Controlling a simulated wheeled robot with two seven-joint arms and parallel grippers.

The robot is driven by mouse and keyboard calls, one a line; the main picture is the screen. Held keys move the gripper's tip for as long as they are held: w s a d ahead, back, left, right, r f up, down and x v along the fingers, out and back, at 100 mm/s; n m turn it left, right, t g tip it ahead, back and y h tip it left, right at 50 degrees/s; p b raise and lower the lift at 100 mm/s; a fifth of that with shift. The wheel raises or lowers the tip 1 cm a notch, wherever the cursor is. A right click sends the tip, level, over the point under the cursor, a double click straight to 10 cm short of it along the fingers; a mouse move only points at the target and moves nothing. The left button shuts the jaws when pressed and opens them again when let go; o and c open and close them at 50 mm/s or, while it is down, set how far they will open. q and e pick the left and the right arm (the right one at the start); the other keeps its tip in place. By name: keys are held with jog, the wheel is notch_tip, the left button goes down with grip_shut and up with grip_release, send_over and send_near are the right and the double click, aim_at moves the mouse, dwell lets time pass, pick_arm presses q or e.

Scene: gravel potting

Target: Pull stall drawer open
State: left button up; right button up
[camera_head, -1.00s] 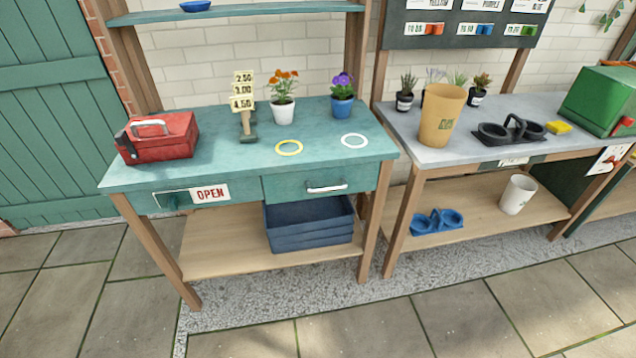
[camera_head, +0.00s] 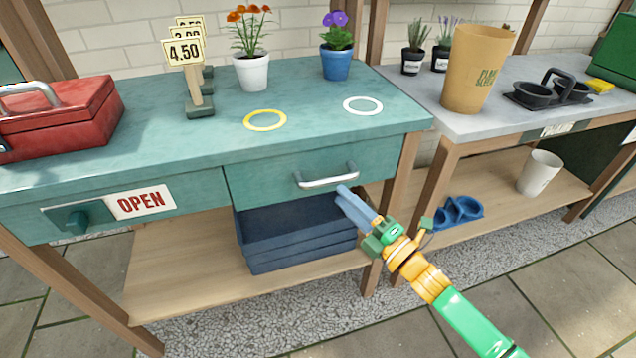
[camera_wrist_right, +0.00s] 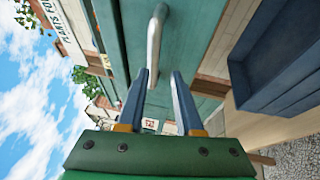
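The stall drawer (camera_head: 262,184) is shut in the green-topped table, its front flush with the frame beside it. Its silver bar handle (camera_head: 327,181) also shows in the right wrist view (camera_wrist_right: 156,45). My right gripper (camera_head: 342,192) is just in front of the handle, near its right end. In the right wrist view, its two blue-grey fingers (camera_wrist_right: 159,76) stand apart with nothing gripped. The near end of the handle shows between the fingertips; whether they touch it I cannot tell. My left gripper is not in view.
A dark blue crate (camera_head: 290,262) sits on the shelf below the drawer. On the tabletop are a red toolbox (camera_head: 70,125), two potted flowers and two rings. Paving in front is clear.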

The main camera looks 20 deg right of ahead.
aim_at(327, 178)
jog(key=shift+w+a+r, duration=0.5)
jog(key=shift+w+r, duration=0.15)
jog(key=shift+r, duration=0.1)
jog(key=shift+x, duration=2.15)
jog(key=shift+f, duration=0.15)
grip_shut()
